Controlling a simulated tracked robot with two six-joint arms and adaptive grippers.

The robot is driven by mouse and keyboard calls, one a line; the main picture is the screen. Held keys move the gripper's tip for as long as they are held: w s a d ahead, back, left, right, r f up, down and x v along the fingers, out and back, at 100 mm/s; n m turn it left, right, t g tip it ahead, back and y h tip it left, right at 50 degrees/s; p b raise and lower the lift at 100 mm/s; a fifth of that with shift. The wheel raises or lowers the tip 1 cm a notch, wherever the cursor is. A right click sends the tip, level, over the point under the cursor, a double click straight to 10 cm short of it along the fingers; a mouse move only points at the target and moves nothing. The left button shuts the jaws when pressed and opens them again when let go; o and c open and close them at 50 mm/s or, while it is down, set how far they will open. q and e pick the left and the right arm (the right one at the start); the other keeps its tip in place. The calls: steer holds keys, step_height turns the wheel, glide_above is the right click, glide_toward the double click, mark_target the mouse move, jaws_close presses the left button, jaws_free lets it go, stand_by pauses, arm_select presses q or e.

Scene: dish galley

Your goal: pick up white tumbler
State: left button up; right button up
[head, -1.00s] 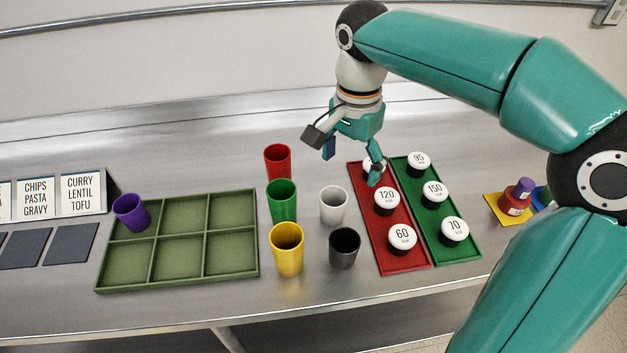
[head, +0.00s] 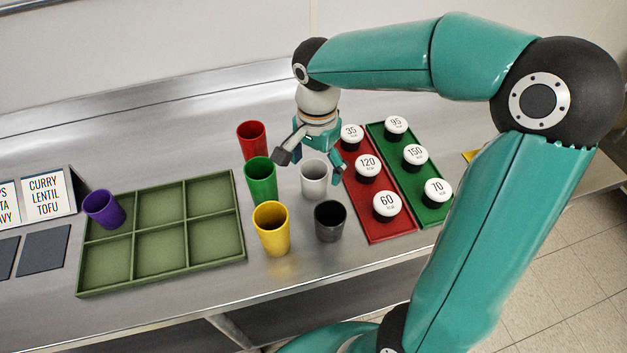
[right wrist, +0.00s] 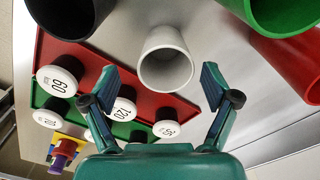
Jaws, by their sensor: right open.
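The white tumbler (head: 314,180) stands upright on the steel counter, between the green tumbler (head: 261,181) and the red tray. In the right wrist view the white tumbler (right wrist: 166,62) appears between the two open fingers, a little beyond their tips. My right gripper (head: 318,160) is open and empty, just behind and above the white tumbler in the head view; its fingers (right wrist: 158,84) do not appear to touch it. My left gripper is not in view.
Red (head: 252,140), yellow (head: 271,230) and black (head: 330,221) tumblers stand close by. A red tray (head: 378,228) and a green tray (head: 432,216) hold white-topped labelled pieces at right. A purple tumbler (head: 103,210) is in the olive compartment tray (head: 160,284).

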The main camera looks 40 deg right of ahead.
mark_target(314, 172)
steer(key=shift+w+f+p, duration=0.2)
steer(key=shift+f, duration=1.15)
steer(key=shift+w+f+p, duration=0.15)
steer(key=shift+f, duration=1.15)
steer(key=c, duration=1.3)
steer(key=shift+r, duration=0.1)
